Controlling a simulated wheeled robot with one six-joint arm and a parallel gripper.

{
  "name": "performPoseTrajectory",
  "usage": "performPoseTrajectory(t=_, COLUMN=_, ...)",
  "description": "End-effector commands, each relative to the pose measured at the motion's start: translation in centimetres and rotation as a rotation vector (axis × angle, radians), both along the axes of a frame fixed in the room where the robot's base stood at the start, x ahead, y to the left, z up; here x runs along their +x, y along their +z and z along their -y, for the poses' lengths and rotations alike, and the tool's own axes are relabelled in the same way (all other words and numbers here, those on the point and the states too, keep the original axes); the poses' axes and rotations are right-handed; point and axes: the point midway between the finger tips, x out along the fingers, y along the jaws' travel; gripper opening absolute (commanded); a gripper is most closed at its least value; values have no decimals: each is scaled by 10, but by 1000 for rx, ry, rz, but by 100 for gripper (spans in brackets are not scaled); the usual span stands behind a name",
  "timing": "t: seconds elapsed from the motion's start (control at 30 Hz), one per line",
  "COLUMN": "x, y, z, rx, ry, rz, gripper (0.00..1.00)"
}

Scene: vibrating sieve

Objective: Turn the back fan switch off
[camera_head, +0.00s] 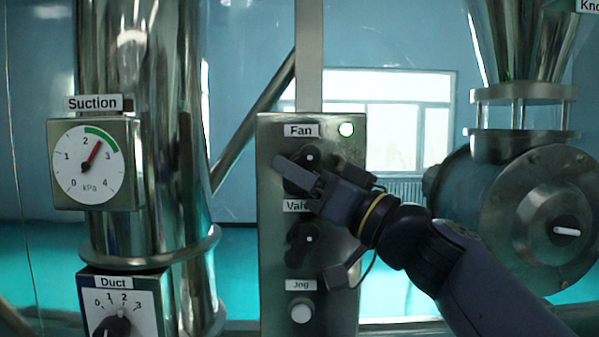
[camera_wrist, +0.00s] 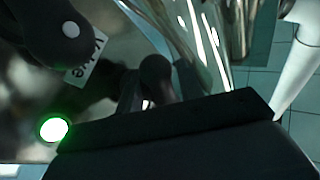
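The fan switch (camera_head: 310,156) is a black rotary knob with a white dot, under the "Fan" label (camera_head: 301,130) on a grey metal panel (camera_head: 272,240). A lamp (camera_head: 346,129) beside the label is lit green; it also glows in the wrist view (camera_wrist: 55,129). My gripper (camera_head: 292,178) is at the knob, its fingers over the lower left part of it. In the wrist view the dark gripper body hides much of the knob area. Whether the fingers touch or grip the knob cannot be told.
Below are the valve knob (camera_head: 303,242), also in the wrist view (camera_wrist: 50,25), and a white jog button (camera_head: 300,310). At left stand a steel pipe (camera_head: 140,120), a suction gauge (camera_head: 92,165) and a duct dial (camera_head: 120,305). A steel machine (camera_head: 520,215) stands at right.

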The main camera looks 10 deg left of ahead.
Motion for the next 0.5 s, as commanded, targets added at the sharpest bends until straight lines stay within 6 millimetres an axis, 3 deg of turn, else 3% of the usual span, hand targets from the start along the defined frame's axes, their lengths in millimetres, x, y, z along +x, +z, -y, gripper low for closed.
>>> performPoseTrajectory(t=0.4, x=0, y=0, z=0, rx=0, ry=0, rz=0, gripper=0)
performPoseTrajectory(t=0.5, x=0, y=0, z=0, rx=-1, ry=0, rz=1, gripper=0)
